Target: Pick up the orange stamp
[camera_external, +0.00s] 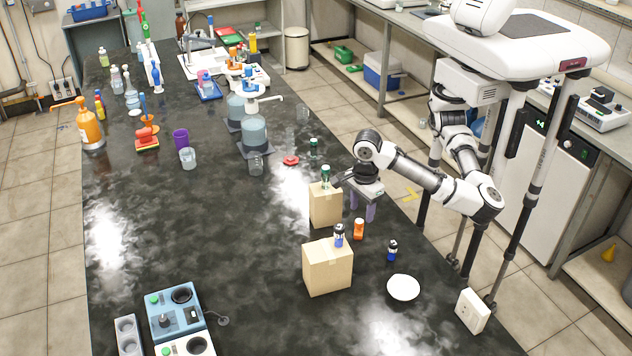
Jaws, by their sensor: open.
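A small orange object (358,228), which looks like the orange stamp, stands upright on the black bench top near its right edge. It is too small for me to make out its details. My gripper (362,206) points down just behind it, with its two purple-grey fingers apart and nothing seen between them. The gripper appears close to the orange object but not around it. The height of the fingertips above the bench is hard to tell.
A cardboard box (325,205) with a green-capped bottle stands left of my gripper. A nearer box (328,268) carries a blue-and-white bottle. A small dark blue bottle (392,250) and a white dish (403,288) lie nearer. The bench's middle left is clear.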

